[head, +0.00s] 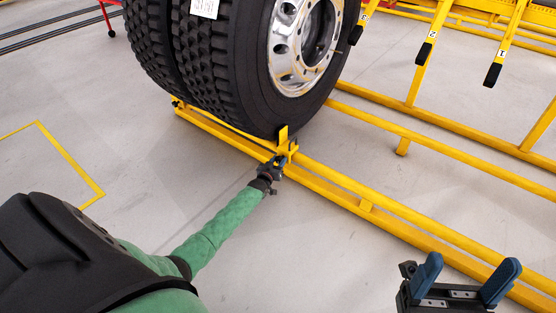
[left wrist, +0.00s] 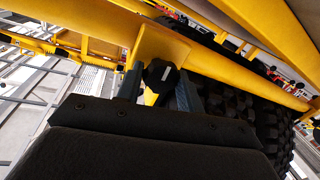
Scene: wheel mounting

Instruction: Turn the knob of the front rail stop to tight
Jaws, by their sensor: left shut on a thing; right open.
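The front rail stop (head: 284,142) is a yellow bracket on the yellow rail, close against the foot of the big black tyre. In the left wrist view its yellow plate (left wrist: 160,45) stands behind a black knob (left wrist: 161,74) with a white mark on its face. My left gripper (head: 277,163) is at the stop, its arm reaching in from the lower left. In the left wrist view its two fingers (left wrist: 156,88) stand on either side of the knob and are shut on it. My right gripper (head: 459,285) is open and empty at the lower right, apart from the rail.
Two black tyres (head: 225,65) with a silver wheel rim (head: 300,45) stand on the yellow rails (head: 400,225) at the top. Yellow posts with black ends (head: 424,50) rise at the upper right. The grey floor (head: 90,150) on the left is clear.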

